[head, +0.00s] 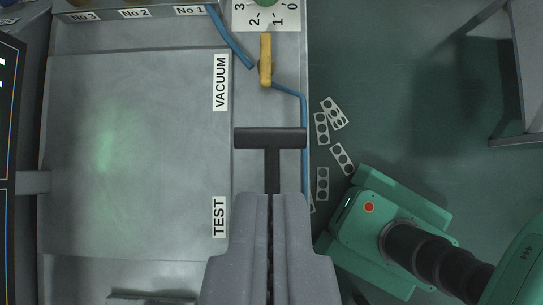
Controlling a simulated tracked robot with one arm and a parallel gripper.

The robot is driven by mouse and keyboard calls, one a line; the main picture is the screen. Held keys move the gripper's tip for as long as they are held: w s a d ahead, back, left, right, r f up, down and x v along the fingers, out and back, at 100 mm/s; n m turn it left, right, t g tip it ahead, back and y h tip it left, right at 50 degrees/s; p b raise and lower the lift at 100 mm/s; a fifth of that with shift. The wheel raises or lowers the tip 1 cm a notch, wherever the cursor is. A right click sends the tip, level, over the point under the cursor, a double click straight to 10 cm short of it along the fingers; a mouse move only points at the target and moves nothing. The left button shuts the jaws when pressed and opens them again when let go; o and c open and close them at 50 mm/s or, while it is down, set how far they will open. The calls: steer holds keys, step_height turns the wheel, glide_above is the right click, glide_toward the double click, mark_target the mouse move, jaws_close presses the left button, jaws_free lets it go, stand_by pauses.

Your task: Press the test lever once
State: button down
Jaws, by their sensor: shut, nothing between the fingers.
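The black T-shaped test lever (270,138) is right of the TEST label (220,217), near the right edge of the grey machine. Its crossbar lies across the picture and its stem runs down toward my gripper. My gripper (271,198) comes in from the bottom, shut and empty, with its fingertips at the lower end of the visible stem. The rest of the stem is hidden by the fingers. I cannot tell whether they touch it or are only above it.
A yellow vacuum handle (265,60) and blue hoses (290,89) lie beyond the lever. The machine's flat grey plate (140,150) is on the left. Punched strips (322,183) lie on the green floor at right. A grey table (518,125) stands at upper right.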

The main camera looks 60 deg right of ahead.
glide_above(271, 140)
step_height(271, 140, down, 8)
steer(key=shift+a+r+p, duration=0.1)
steer(key=shift+p, duration=0.25)
step_height(271, 140, down, 2)
steer(key=shift+s+a+f, duration=0.1)
steer(key=shift+f, duration=0.1)
steer(key=shift+s+a+f, duration=0.1)
steer(key=shift+a+f, duration=0.05)
steer(key=shift+f, duration=0.85)
steer(key=shift+w+d+f+g+y, duration=0.1)
steer(key=shift+f+g+y, duration=0.15)
steer(key=shift+f+y, duration=0.2)
steer(key=shift+w+d+f+g+y, duration=0.1)
steer(key=shift+f+g+y, duration=0.15)
steer(key=shift+f+y, duration=0.15)
steer(key=shift+d+f+g+y, duration=0.2)
steer(key=shift+f+g+y, duration=0.4)
steer(key=shift+f+y, duration=0.5)
steer(key=shift+f+g+y, duration=0.3)
steer(key=shift+f+y, duration=0.05)
steer(key=shift+f, duration=0.05)
